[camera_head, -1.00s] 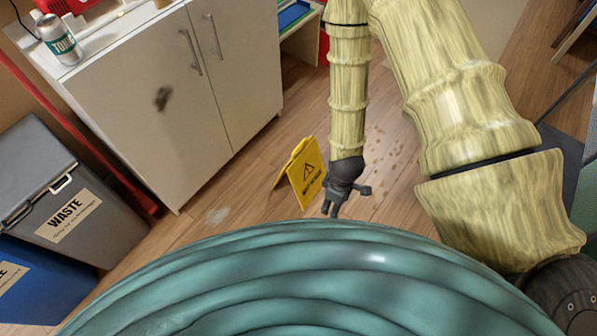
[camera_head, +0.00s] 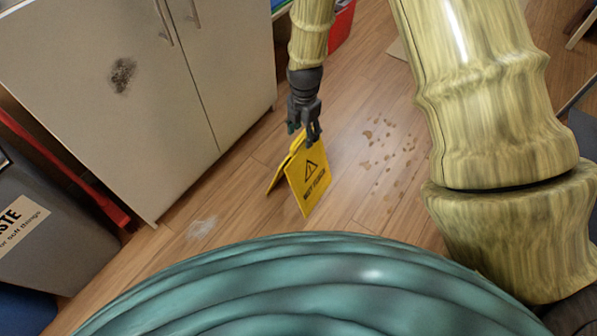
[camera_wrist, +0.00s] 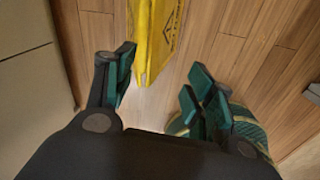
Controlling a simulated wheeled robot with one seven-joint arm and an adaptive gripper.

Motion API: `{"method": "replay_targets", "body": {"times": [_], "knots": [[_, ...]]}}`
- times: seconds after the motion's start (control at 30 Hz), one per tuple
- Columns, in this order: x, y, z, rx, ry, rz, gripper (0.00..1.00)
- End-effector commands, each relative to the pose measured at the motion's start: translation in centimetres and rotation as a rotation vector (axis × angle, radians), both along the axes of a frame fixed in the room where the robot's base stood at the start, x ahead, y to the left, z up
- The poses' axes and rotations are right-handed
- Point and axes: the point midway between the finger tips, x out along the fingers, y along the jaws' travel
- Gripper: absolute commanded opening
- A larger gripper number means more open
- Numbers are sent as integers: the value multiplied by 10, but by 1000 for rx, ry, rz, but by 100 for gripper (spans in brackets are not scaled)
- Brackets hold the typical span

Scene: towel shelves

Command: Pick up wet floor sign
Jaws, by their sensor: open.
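The yellow wet floor sign (camera_head: 309,180) stands on the wooden floor as an A-frame, with a black warning triangle on its face. My gripper (camera_head: 304,132) is open and points down at the sign's top edge in the head view. In the wrist view the sign (camera_wrist: 156,38) shows at the top, between the lines of the two finger sides and nearer the left one. My open gripper (camera_wrist: 158,88) holds nothing there. I cannot tell whether a finger touches the sign.
A white cabinet (camera_head: 95,90) with a dark smudge stands left of the sign. A grey waste bin (camera_head: 35,255) is at the left edge, beside a red bar (camera_head: 65,165). Brown droplets (camera_head: 385,150) lie on the floor to the right. A red box (camera_head: 341,27) stands behind.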

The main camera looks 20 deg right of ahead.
Motion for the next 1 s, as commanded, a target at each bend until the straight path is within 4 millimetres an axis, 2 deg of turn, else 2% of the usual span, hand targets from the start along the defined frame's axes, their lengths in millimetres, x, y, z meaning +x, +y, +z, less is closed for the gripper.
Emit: {"method": "replay_targets", "body": {"times": [0.03, 0.13, 0.37, 0.7, 1.0], "knots": [[8, 1, -7, -1, -5, 41, 55], [16, 2, -4, -1, -3, 115, 55], [22, 1, -4, -1, 0, 175, 55], [21, -2, -46, -2, 1, 172, 55], [22, -1, -68, -2, 1, 175, 55]]}}
